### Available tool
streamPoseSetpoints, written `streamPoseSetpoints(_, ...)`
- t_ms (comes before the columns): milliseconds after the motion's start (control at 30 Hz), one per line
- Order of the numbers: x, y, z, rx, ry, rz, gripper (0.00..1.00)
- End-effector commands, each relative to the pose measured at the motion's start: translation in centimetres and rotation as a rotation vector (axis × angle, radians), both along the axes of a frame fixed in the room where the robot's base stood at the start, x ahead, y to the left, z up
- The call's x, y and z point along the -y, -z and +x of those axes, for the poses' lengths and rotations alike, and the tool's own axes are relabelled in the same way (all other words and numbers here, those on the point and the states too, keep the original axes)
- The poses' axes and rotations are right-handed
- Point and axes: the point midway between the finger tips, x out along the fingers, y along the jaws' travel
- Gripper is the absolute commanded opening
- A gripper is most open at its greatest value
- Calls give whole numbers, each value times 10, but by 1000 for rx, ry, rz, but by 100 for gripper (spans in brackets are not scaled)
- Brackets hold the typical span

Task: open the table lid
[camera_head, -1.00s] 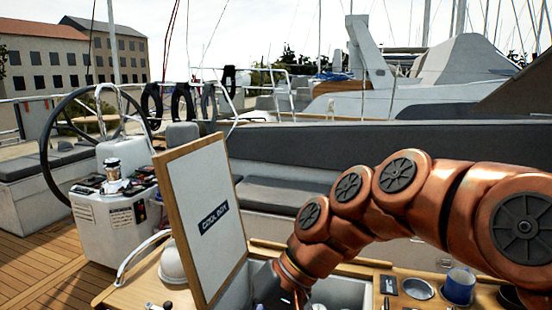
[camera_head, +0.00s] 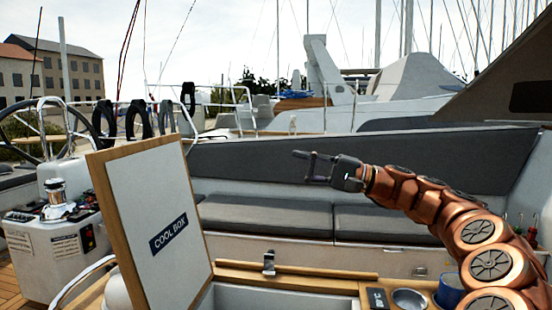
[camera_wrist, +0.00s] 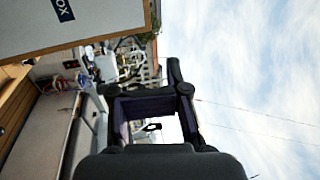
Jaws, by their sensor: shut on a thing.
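The lid (camera_head: 150,205), a white panel with a wooden edge and a "COOL BOX" label, stands raised and leaning slightly over the left side of the open box in the table. Part of it also shows at the top left of the wrist view (camera_wrist: 85,22). My gripper (camera_head: 312,165) is in the air to the right of the lid, apart from it, in front of the grey backrest. It is shut on a dark bar-like thing (camera_wrist: 147,92) across its fingertips. What this thing is, I cannot tell.
The box's pale inside wall (camera_head: 270,298) shows at the bottom. A wooden table rim (camera_head: 300,276) with a small metal latch (camera_head: 268,262) runs behind it. A round dish (camera_head: 409,299) and a blue cup (camera_head: 450,290) sit at the right. A grey seat (camera_head: 270,215) lies behind.

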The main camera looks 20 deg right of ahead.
Motion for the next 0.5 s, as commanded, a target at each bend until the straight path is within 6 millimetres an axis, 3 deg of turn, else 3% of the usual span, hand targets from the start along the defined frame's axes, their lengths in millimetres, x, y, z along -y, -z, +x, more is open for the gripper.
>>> streamPoseSetpoints(500, -75, -22, 47, -4, -8, -4, 0)
